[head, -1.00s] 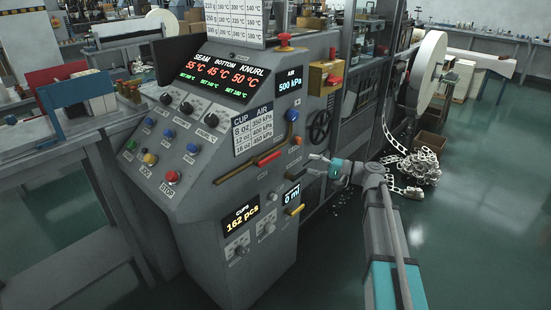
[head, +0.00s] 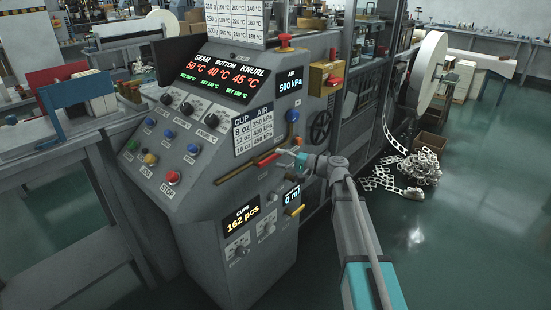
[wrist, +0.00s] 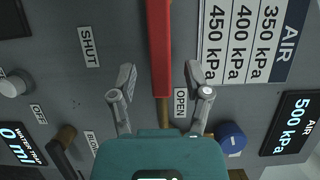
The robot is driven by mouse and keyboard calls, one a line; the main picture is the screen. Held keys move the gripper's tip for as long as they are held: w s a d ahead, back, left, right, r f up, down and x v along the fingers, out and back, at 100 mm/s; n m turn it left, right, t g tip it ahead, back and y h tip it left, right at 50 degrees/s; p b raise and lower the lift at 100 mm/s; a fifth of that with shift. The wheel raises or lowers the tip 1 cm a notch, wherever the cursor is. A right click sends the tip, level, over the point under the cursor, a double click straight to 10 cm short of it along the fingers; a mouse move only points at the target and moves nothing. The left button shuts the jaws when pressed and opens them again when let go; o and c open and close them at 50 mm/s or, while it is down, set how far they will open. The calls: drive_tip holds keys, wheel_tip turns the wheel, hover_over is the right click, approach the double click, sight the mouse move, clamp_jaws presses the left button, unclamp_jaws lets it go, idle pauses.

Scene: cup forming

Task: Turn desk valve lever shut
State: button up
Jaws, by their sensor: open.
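The valve lever has a red handle (wrist: 159,48) and a brass stem (wrist: 164,112). In the wrist view it runs straight between the fingers of my gripper (wrist: 160,78), with a gap on both sides. An OPEN label (wrist: 181,102) is close beside the stem; a SHUT label (wrist: 88,47) is off to the left. In the head view the red handle (head: 268,159) lies along the sloped panel, and my gripper (head: 289,153) is at its right end. My gripper is open. The wrist housing hides the stem's lower end.
A blue knob (wrist: 231,137) is right of my gripper in the wrist view; a brown handle (wrist: 65,137) is at lower left. The head view shows control knobs and a red stop button (head: 173,177) on the panel. Open floor (head: 480,220) lies right.

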drive_tip(key=shift+x, duration=1.3)
clamp_jaws()
drive_tip(key=shift+d, duration=0.15)
